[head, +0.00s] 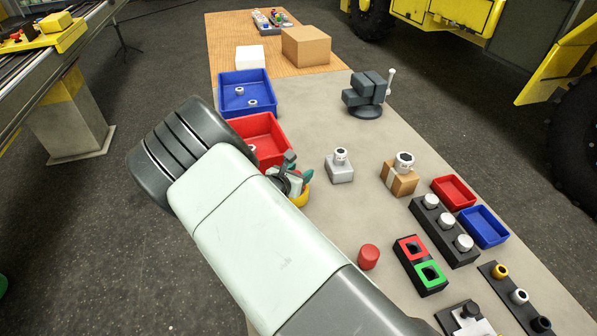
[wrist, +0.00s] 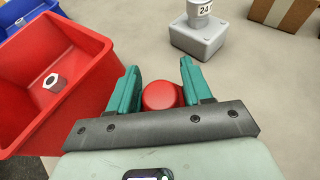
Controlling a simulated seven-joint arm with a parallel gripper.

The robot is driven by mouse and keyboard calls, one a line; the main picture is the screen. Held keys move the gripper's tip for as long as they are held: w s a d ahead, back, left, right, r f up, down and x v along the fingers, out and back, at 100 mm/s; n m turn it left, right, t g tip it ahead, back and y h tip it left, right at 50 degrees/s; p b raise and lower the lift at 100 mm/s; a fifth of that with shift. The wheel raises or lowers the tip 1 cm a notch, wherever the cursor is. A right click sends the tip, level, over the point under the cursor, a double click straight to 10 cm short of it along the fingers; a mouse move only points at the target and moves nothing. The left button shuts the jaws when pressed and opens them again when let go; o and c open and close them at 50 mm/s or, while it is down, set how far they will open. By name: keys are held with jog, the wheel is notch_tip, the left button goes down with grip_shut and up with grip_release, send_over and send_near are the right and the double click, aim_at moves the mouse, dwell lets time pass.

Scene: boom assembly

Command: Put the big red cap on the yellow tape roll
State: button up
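In the wrist view, a round red cap (wrist: 161,95) sits between the two teal fingers of my gripper (wrist: 160,88), which are close against its sides. In the head view my gripper (head: 291,180) is beside the red bin, just above the yellow tape roll (head: 301,198). My arm and gripper hide most of the roll, and it does not show in the wrist view. I cannot tell whether the cap touches the roll. A separate red cylinder (head: 368,256) stands on the table to the right of my arm.
A red bin (head: 272,124) holding a nut is close beside my gripper, with a blue bin (head: 230,78) behind it. A grey block (head: 340,174) and a cardboard box (head: 400,184) carry parts to the right. A vise (head: 366,95) stands farther back. Bare table lies between them.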

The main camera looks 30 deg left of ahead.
jog(key=shift+o, duration=1.1)
jog(key=shift+r, duration=0.2)
jog(key=v, duration=1.2)
